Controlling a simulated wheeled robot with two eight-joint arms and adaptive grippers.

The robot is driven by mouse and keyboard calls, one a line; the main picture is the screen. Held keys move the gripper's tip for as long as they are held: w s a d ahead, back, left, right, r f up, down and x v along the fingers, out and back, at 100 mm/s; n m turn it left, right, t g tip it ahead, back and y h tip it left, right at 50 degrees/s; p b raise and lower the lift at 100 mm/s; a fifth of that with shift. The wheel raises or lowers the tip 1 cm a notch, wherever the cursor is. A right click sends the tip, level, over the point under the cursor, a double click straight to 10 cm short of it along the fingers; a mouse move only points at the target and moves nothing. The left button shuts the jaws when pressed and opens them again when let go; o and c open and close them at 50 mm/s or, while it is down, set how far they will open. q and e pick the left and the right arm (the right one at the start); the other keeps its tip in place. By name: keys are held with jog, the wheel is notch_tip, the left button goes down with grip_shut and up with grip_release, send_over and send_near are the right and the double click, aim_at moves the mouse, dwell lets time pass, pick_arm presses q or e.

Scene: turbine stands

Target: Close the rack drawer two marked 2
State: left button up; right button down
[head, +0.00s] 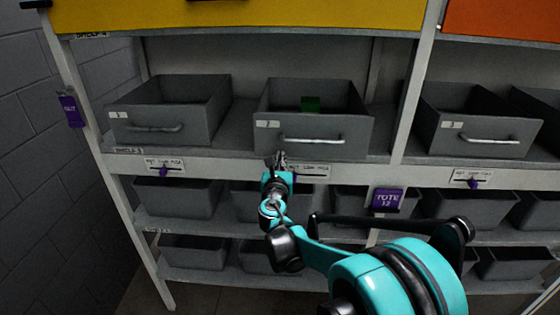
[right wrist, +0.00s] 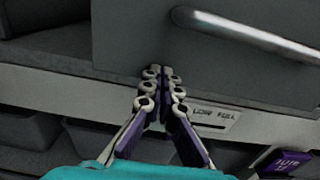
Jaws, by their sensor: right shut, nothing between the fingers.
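Three grey drawers stand pulled out on the middle shelf in the head view, and the number on each small front label is too small to read. My right gripper (head: 279,160) is shut and empty at the lower left of this drawer's front. In the right wrist view its fingertips (right wrist: 158,72) overlap the front's lower edge, left of the handle; contact is unclear. My left gripper is out of view.
A left drawer (head: 160,126) and a right drawer (head: 480,134) flank the middle one. Grey bins (head: 180,197) fill the lower shelves. Purple tags (head: 388,200) hang on the rack. A white upright (head: 411,95) separates the middle and right drawers.

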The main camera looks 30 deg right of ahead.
aim_at(281, 149)
jog(key=x, duration=0.5)
jog(key=shift+w, duration=0.1)
jog(key=shift+r, duration=0.15)
jog(key=shift+a, duration=0.1)
